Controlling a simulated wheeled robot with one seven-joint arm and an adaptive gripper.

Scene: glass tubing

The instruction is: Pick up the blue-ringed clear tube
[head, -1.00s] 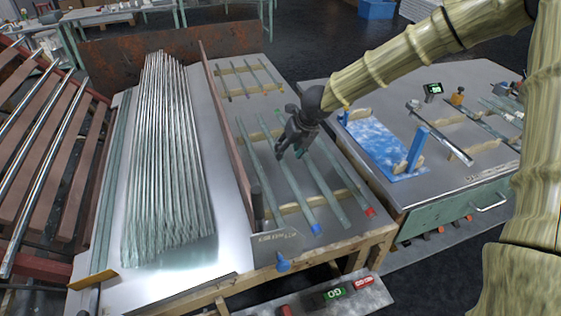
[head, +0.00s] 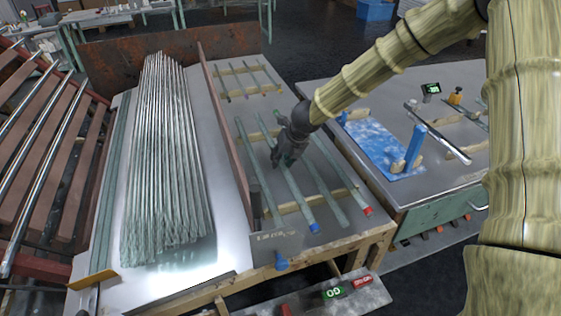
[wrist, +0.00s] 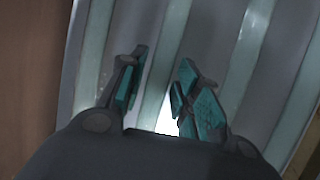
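The blue-ringed clear tube (head: 297,195) lies sloping on wooden supports of the middle table, its blue ring at the near end. My gripper (head: 280,164) is over its middle in the head view and hides part of it. In the wrist view, my gripper (wrist: 157,95) is open, with teal finger pads apart. A pale tube (wrist: 170,50), second from the left, runs through the gap between them. It appears to be the blue-ringed one, though its ring is out of that view. Contact cannot be told.
Other clear tubes lie close on both sides, one with a red ring (head: 367,211). A brown divider board (head: 228,130) stands left of the rack. A large tube bundle (head: 165,160) lies beyond it. A blue-topped fixture (head: 385,145) stands on the right table.

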